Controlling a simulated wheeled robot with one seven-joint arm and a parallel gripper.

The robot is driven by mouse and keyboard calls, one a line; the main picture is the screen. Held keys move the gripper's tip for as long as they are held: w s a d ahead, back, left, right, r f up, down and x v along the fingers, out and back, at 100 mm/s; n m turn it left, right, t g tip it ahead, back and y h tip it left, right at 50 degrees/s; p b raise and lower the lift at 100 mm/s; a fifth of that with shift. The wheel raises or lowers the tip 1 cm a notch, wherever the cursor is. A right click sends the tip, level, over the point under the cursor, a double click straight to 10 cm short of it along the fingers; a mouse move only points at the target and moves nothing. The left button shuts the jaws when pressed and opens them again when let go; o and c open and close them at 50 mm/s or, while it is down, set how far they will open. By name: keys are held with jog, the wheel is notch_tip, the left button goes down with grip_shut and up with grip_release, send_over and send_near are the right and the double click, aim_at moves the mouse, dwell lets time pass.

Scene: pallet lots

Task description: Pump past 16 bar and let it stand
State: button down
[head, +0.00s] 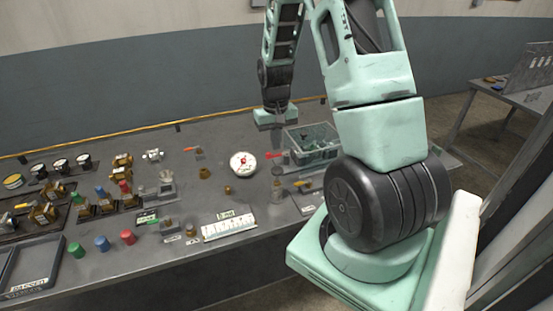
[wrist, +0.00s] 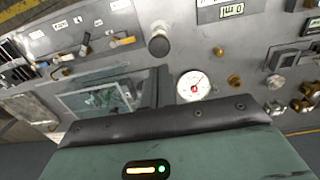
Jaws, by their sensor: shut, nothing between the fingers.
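A round gauge (head: 243,163) with a white dial and a red mark stands on the bench; the wrist view shows its dial (wrist: 193,85) too, but the figures are too small to read. A red handle (head: 274,155) is just right of the gauge. A grey upright cylinder (head: 277,188) stands below it, and its round top (wrist: 158,41) seems to show in the wrist view. My gripper (head: 276,135) is shut and empty, above the bench behind the gauge and handle. Its fingers (wrist: 160,86) appear beside the dial; I cannot tell whether they touch anything.
Red, blue and green caps (head: 102,243), brass valves (head: 45,214) and small gauges (head: 60,165) fill the left. A white scale plate (head: 230,228) lies in front. The back middle is fairly clear.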

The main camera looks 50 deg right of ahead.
aim_at(277, 170)
notch_tip(277, 170, down, 8)
jog(key=p, duration=0.2)
jog(key=shift+p, duration=0.35)
jog(key=shift+f, duration=0.1)
notch_tip(277, 170, down, 4)
jog(key=b, duration=0.3)
jog(key=shift+r, duration=0.25)
jog(key=shift+s, duration=0.1)
